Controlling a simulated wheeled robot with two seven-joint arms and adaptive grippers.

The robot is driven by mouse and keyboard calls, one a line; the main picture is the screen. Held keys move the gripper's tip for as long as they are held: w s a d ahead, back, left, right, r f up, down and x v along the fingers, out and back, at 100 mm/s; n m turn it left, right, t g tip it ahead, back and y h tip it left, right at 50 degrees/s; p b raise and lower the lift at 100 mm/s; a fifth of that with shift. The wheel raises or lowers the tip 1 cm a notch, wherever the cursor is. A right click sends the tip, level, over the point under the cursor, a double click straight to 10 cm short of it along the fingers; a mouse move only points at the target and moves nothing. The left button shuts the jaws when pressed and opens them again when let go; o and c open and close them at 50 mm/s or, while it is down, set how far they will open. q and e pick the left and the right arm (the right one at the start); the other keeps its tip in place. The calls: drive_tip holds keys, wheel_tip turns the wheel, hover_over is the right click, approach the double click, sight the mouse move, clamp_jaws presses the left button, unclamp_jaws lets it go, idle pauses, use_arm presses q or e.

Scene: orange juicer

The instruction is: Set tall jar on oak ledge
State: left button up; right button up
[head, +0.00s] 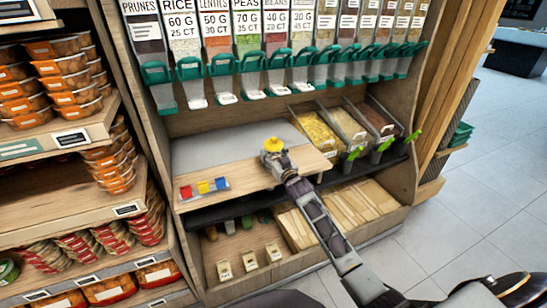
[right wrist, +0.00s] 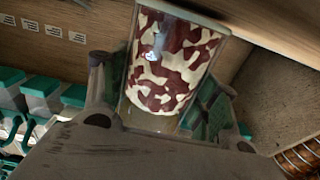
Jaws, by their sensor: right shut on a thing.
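My right gripper (head: 273,152) is over the back part of the pale oak ledge (head: 235,178). In the right wrist view it is shut on the tall jar (right wrist: 172,62), a clear jar with dark red and cream contents, held between both fingers. In the head view only a yellow top (head: 273,144) shows at the gripper, and the gripper hides the rest of the jar. I cannot tell whether the jar's base touches the ledge. My left gripper is not in view.
A small tray with red, blue and yellow pieces (head: 203,188) sits at the ledge's left end. Open bins (head: 318,132) of dry food stand to the right. Dispensers with green handles (head: 220,66) hang above. Stocked shelves (head: 65,80) stand at left. The ledge between tray and gripper is clear.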

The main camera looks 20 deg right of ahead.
idle(0.4)
drive_tip(key=o, duration=1.1)
drive_tip(key=shift+f, duration=0.15)
drive_tip(key=shift+s, duration=0.1)
